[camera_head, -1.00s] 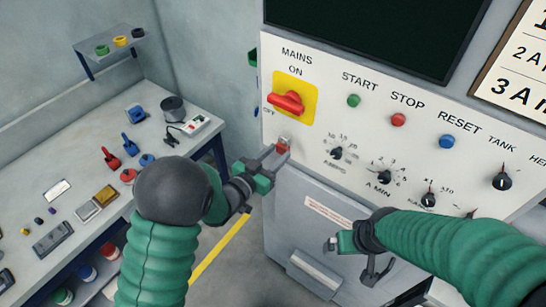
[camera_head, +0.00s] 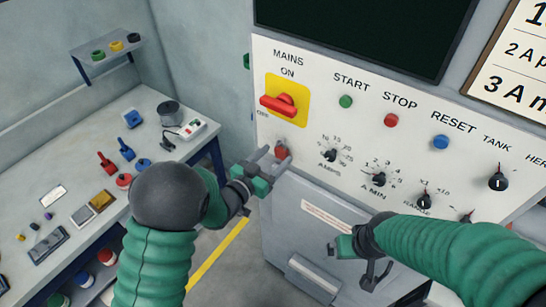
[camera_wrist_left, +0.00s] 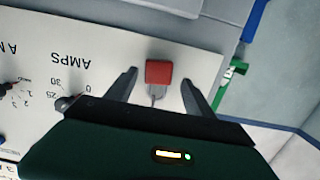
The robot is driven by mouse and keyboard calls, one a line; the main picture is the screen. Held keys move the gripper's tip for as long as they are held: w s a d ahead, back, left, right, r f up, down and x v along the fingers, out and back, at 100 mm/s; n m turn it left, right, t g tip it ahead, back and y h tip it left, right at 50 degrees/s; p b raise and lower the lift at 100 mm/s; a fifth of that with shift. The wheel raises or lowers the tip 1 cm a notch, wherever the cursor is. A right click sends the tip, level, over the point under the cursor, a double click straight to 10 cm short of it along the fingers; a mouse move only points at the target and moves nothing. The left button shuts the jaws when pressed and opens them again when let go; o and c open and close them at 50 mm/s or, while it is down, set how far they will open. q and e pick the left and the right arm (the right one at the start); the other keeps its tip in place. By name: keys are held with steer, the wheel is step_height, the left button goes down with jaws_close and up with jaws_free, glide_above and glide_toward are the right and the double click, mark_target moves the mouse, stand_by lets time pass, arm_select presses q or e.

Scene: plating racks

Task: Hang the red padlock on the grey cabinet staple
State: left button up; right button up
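The red padlock (camera_head: 281,149) is at the cabinet panel, below the red mains switch. In the left wrist view the padlock (camera_wrist_left: 159,72) shows as a red block with a thin grey shackle on the gripper's side. That view is upside down. I cannot tell whether the shackle passes through the staple, which is not clearly visible. My left gripper (camera_head: 271,159) is open at the padlock. Its fingers stand on either side with gaps, in the left wrist view (camera_wrist_left: 158,90) too. My right gripper (camera_head: 348,268) is open and empty before the lower cabinet door.
The grey cabinet (camera_head: 305,185) carries the mains switch (camera_head: 280,104), buttons and knobs close to the padlock. A door handle (camera_head: 313,278) juts out low. A workbench (camera_head: 140,195) with tools and small parts stands at left. Floor shows between bench and cabinet.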

arm_select(q)
steer(key=shift+d, duration=0.35)
arm_select(e)
steer(key=shift+d, duration=0.3)
arm_select(q)
steer(key=p+v, duration=0.5)
steer(key=v, duration=1.2)
arm_select(e)
steer(key=w+v, duration=0.1)
steer(key=v, duration=0.4)
arm_select(q)
steer(key=w+a+f+n+g+y+b, duration=0.2)
steer(key=a+f+n+g+y+b, duration=0.15)
steer(key=a+f+y+b, duration=0.75)
steer(key=s+f+n+g+b, duration=0.1)
steer(key=s+f+n+g, duration=0.1)
steer(key=s, duration=0.5)
steer(key=s+f+n+g+h+b, duration=0.1)
steer(key=s+f+g+b, duration=0.1)
steer(key=s+f+g, duration=0.2)
steer(key=s+g, duration=0.1)
steer(key=s, duration=0.2)
steer(key=shift+s+f+n+b, duration=0.2)
steer(key=shift+f+n+b, duration=0.1)
steer(key=shift+n, duration=0.05)
arm_select(e)
steer(key=s+x, duration=0.3)
steer(key=x, duration=1.1)
steer(key=shift+a+f, duration=0.2)
steer(key=shift+f, duration=0.2)
